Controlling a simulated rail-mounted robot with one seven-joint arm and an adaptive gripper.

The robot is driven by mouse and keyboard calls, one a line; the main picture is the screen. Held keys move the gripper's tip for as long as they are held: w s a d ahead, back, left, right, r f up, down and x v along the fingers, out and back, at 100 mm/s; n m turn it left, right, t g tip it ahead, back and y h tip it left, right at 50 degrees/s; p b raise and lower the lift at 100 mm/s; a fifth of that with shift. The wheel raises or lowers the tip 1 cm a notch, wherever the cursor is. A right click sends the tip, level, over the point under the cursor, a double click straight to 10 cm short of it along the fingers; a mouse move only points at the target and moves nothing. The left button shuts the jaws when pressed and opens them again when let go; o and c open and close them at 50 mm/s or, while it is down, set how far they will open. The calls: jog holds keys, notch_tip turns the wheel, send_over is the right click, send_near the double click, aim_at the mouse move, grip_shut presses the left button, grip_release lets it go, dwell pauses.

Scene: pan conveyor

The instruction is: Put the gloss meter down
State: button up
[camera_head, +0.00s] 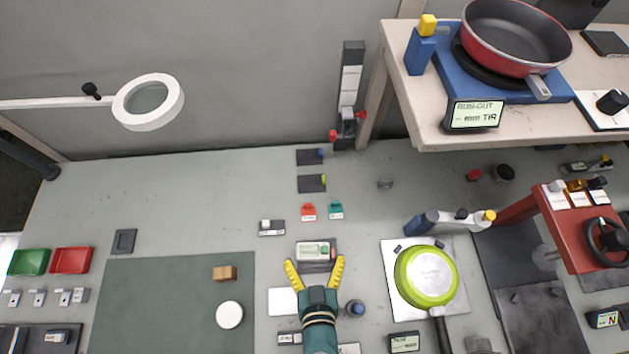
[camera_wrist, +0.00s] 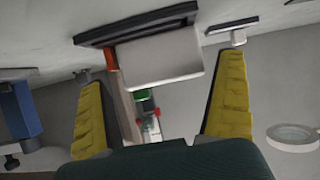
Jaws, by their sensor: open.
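The gloss meter appears to be the light grey box with a small green display (camera_head: 313,250), resting on a dark flat holder (camera_head: 334,242) on the bench. In the wrist view it seems to be the pale box (camera_wrist: 160,58) against the dark plate (camera_wrist: 135,24). My gripper (camera_head: 315,267) has its yellow fingers spread, with the tips close to the near side of the box. In the wrist view the fingers (camera_wrist: 165,95) stand apart to either side of it, with a visible gap. Nothing is clasped. The exact fingertip depth is hard to tell.
A white card (camera_head: 283,301) and a blue-grey round knob (camera_head: 355,308) flank my gripper. A green pan (camera_head: 426,276) lies upside down on a white plate to the right. The green mat (camera_head: 150,305) has free room.

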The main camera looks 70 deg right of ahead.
jog(key=v, duration=0.9)
jog(key=shift+w+a+r+p, duration=0.15)
jog(key=shift+r+p, duration=0.1)
jog(key=shift+p, duration=0.2)
jog(key=w+a+r+n+t+y, duration=0.35)
jog(key=w+r, duration=0.25)
jog(key=w, duration=0.4)
jog(key=w+a+r+n+t+y, duration=0.25)
jog(key=w+r+y, duration=0.3)
jog(key=w, duration=0.45)
jog(key=w+d+r+n+t+y, duration=0.1)
jog(key=w+r+t, duration=0.15)
jog(key=r, duration=0.65)
jog(key=w+d+r+n+t, duration=0.1)
jog(key=w+r+n+t, duration=0.15)
jog(key=r, duration=0.65)
jog(key=s+d+r+n+t, duration=0.1)
jog(key=s+r+t, duration=0.1)
jog(key=r, duration=0.5)
jog(key=s+d+r+n+t, duration=0.2)
jog(key=r+t, duration=0.2)
jog(key=r, duration=0.4)
jog(key=shift+d+y, duration=0.3)
jog(key=shift+y, duration=0.1)
jog(key=shift+r, duration=0.1)
